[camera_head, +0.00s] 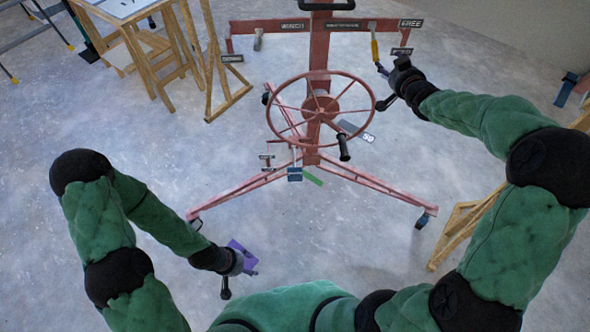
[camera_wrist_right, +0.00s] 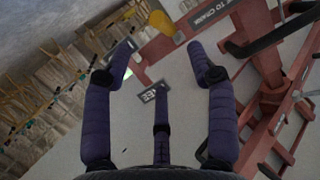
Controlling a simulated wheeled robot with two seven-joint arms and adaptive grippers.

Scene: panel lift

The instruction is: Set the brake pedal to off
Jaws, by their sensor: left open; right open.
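The red panel lift (camera_head: 318,120) stands upright in the head view, with a large spoked wheel (camera_head: 275,118) on its mast. A blue pedal-like block (camera_head: 294,174) sits low at the front of its base, beside a green strip (camera_head: 313,180); I take this to be the brake pedal, but its setting is too small to read. My left gripper (camera_head: 244,258), with purple fingers, is open and empty, apart from the pedal and lower left in the picture. My right gripper (camera_head: 384,84) is open near a yellow-handled lever (camera_head: 375,48), which appears beyond its fingers (camera_wrist_right: 162,62) in the wrist view.
A black crank handle (camera_head: 344,147) projects from the wheel. Base legs (camera_head: 245,186) spread outward, one ending in a caster (camera_head: 422,220). Wooden trestles (camera_head: 150,60) stand upper left. The floor between my left gripper and the base is clear.

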